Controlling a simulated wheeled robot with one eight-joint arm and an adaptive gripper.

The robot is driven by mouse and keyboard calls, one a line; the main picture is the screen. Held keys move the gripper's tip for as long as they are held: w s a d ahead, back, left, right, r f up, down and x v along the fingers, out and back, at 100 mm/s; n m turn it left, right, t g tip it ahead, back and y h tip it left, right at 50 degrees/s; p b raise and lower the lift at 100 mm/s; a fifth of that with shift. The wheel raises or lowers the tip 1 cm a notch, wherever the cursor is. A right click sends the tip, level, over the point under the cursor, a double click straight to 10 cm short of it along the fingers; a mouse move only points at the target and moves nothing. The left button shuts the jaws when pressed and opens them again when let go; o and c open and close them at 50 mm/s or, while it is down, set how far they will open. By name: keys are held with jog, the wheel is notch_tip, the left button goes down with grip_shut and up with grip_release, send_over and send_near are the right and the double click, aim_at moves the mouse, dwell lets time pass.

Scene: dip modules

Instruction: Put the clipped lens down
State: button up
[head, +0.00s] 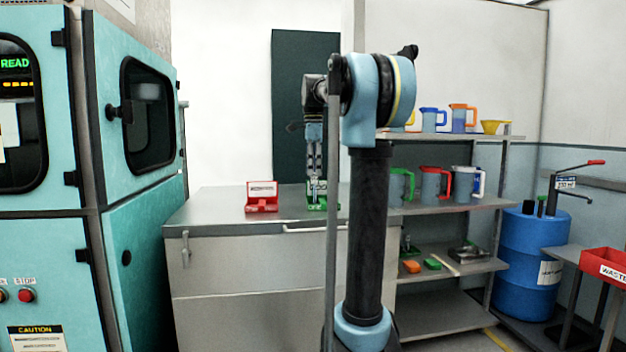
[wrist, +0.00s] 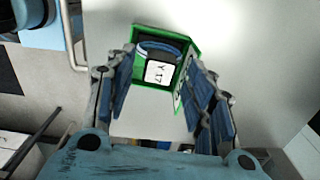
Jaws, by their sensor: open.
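A green tray (head: 316,206) stands on the metal cabinet top, mostly behind my arm in the head view. It also shows in the wrist view (wrist: 165,31). The clipped lens (wrist: 158,52) lies inside this green tray: a dark round piece with a blue band and a white printed tag. The head view is too small to make it out. My gripper (head: 314,180) points down over the green tray. Its fingers are open, one on each side of the tray in the wrist view (wrist: 161,80), with nothing held between them.
A red tray (head: 262,208) with a label card stands left of the green one on the cabinet top (head: 220,205). A shelf rack (head: 440,207) with several jugs stands to the right, and a blue drum (head: 528,255) beyond it. A teal machine (head: 140,200) fills the left.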

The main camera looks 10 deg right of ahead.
notch_tip(320, 180, up, 8)
jog(key=shift+r, duration=0.2)
dwell(0.4)
